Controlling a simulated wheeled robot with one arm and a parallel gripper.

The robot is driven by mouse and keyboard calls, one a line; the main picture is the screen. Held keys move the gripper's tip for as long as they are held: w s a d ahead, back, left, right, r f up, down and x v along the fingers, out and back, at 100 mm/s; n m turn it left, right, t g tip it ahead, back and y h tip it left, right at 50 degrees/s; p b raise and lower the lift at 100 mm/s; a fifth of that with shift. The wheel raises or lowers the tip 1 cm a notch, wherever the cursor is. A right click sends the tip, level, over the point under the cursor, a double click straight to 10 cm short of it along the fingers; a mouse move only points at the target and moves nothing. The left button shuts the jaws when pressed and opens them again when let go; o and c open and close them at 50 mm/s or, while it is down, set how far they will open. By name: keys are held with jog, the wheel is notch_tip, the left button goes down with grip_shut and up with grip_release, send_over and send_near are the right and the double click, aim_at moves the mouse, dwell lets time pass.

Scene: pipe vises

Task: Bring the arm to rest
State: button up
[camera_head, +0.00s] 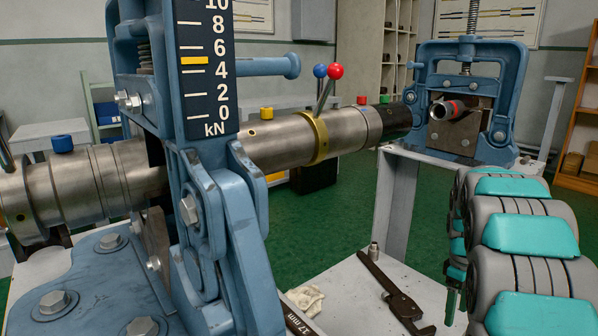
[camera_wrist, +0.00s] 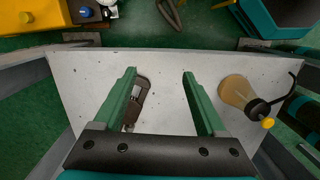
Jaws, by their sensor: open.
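My gripper (camera_wrist: 159,74) shows in the wrist view with its two green fingers spread wide apart and nothing held between them. It points down over a pale bench top (camera_wrist: 75,85). A dark brown adjustable tool (camera_wrist: 140,95) lies on that bench, seen beside and partly behind the left finger. In the head view, my grey and teal arm fills the right side. A green finger (camera_head: 451,304) shows at the arm's lower left edge; the rest of the gripper is hidden there.
A blue vise with a kN scale (camera_head: 206,70) and a long steel pipe (camera_head: 275,143) stand left. Another blue vise (camera_head: 512,100) stands back right. A wrench-like tool (camera_head: 400,300) and white rag (camera_head: 305,298) lie on the bench. An amber oil can (camera_wrist: 238,92) lies right of my fingers.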

jog(key=s+a+r+m+p, duration=0.1)
jog(key=s+a+r+m, duration=0.25)
jog(key=s+a, duration=0.75)
jog(key=s+a+r+m+p, duration=0.2)
jog(key=s+a+r, duration=0.3)
jog(key=s+a, duration=0.65)
jog(key=s+f+m, duration=0.1)
jog(key=s, duration=1)
jog(key=shift+s+a+f+g+y, duration=0.2)
jog(key=shift+s+f+g+y, duration=0.1)
jog(key=shift+m, duration=0.25)
dwell(4.1)
